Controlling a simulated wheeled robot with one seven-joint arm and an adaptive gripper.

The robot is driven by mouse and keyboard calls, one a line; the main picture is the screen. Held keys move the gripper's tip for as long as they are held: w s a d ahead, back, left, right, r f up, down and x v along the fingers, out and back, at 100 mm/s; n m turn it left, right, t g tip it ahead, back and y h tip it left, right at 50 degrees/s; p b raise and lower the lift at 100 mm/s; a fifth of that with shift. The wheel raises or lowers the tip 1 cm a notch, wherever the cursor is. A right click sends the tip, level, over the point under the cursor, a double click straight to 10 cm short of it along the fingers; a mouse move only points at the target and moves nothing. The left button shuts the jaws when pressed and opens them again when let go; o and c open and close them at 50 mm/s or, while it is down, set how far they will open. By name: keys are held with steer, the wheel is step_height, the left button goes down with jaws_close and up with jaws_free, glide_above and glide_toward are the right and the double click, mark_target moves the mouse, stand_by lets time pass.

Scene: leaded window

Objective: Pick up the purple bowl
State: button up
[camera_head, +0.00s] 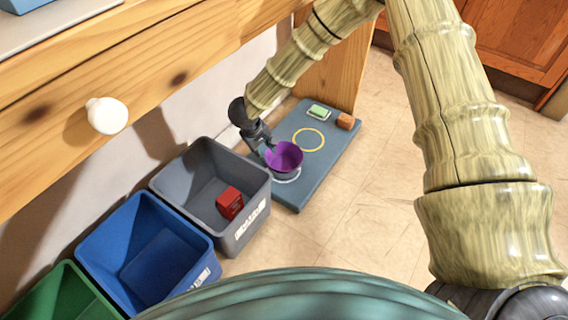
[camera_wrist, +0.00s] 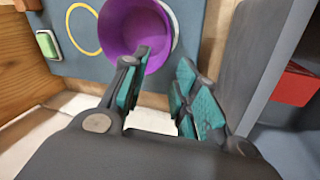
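The purple bowl (camera_head: 285,153) sits on a blue-grey mat (camera_head: 311,166), over a white ring near the mat's front end. In the wrist view the bowl (camera_wrist: 125,25) is at the top middle, its inside facing the camera. My gripper (camera_wrist: 165,62) is open, with a clear gap between its fingers. The left finger overlaps the bowl's inside; the right finger is just outside the rim. In the head view my gripper (camera_head: 268,146) is at the bowl's left side. Whether a finger touches the bowl, I cannot tell.
A grey bin (camera_head: 172,185) with a red box (camera_head: 229,203) stands left of the mat, then a blue bin (camera_head: 125,224) and a green bin (camera_head: 52,296). A green-and-white item (camera_head: 319,111) and an orange-brown block (camera_head: 345,121) lie at the mat's far end. A wooden table (camera_head: 140,60) overhangs the bins.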

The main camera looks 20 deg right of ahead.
steer(key=shift+n, duration=0.7)
steer(key=shift+s+a+b+x, duration=0.1)
steer(key=shift+s+b+x, duration=0.1)
steer(key=shift+b+x, duration=1.25)
steer(key=shift+s+a+b+x, duration=0.15)
steer(key=shift+b+x, duration=0.75)
steer(key=shift+x, duration=1.05)
steer(key=shift+s+a+b+x, duration=0.1)
steer(key=shift+s+b+x, duration=0.1)
steer(key=shift+b+x, duration=1.25)
steer(key=shift+f+p, duration=0.35)
steer(key=shift+f, duration=0.05)
jaws_close()
